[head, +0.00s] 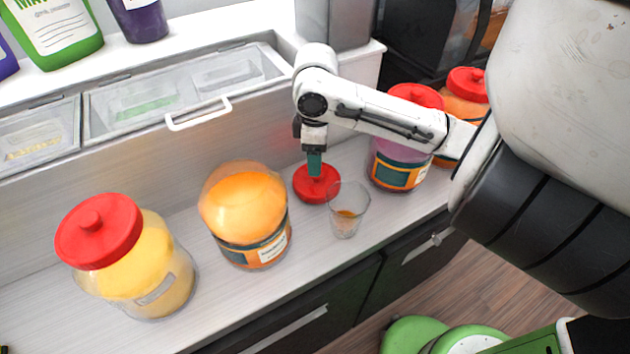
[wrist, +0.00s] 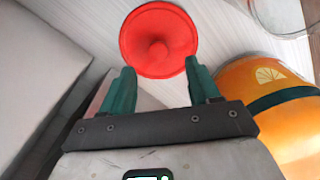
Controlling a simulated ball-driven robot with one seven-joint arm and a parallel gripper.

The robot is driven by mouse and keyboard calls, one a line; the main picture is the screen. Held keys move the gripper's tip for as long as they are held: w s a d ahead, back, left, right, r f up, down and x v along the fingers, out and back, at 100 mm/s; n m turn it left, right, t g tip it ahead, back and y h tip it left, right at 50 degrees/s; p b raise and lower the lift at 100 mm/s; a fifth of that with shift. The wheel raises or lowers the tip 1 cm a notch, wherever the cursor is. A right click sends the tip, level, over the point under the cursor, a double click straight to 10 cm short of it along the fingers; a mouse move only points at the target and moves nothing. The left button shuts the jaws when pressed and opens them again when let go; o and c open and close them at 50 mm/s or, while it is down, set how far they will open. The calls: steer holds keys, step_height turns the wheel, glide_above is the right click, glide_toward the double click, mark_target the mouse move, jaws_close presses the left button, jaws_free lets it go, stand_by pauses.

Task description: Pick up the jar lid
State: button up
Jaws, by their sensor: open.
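The red jar lid (head: 318,187) lies on the counter with its round knob up, between an open orange jar (head: 243,205) and a clear cup (head: 347,213). In the wrist view the lid (wrist: 157,30) is just beyond the fingertips, with its knob in line with the gap between them. My gripper (head: 315,172) points down over the lid in the head view. In the wrist view my gripper (wrist: 160,78) has its green fingers apart with nothing between them. Whether the fingertips touch the lid cannot be told.
A yellow jar with a red lid (head: 130,260) stands at the left. Red-lidded jars (head: 402,150) stand at the right behind my arm. A bin with clear covers (head: 180,92) runs along the back. The counter's front edge is close to the cup.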

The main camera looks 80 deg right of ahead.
mark_target(317, 181)
steer(key=shift+s+d+f+b, duration=0.1)
steer(key=shift+d+f+b, duration=0.05)
steer(key=shift+f+b, duration=2.4)
steer(key=shift+f+p, duration=0.2)
steer(key=shift+p, duration=0.15)
steer(key=shift+c, duration=0.3)
steer(key=c, duration=1.1)
